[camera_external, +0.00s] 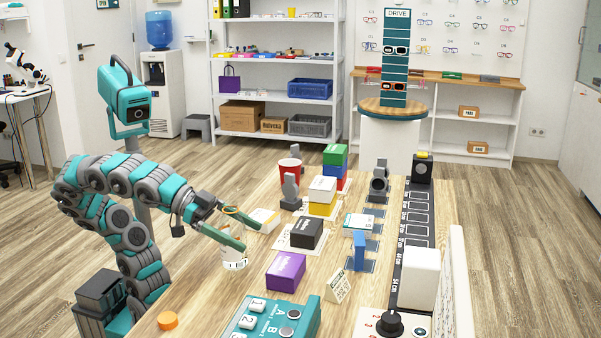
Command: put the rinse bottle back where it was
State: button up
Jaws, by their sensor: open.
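My gripper (250,238) is open, with its two teal fingers reaching right over the left edge of the wooden table. A white round container (234,262) with dark marks is at the table's left edge, just below the fingers and partly hidden by them. I cannot tell whether it touches them. No bottle is clearly recognisable as the rinse bottle; this container may be it, but I cannot tell. A thin orange shape (232,210) shows by the fingers.
The table (200,318) also holds an orange disc (168,320), a teal button box (272,318), a purple box (286,271), a black box (306,233), stacked coloured boxes (335,155), a red cup (290,166) and a black scale strip (412,230) with a white block (419,278).

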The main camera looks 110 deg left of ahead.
jog(key=v, duration=1.1)
jog(key=shift+s, duration=0.15)
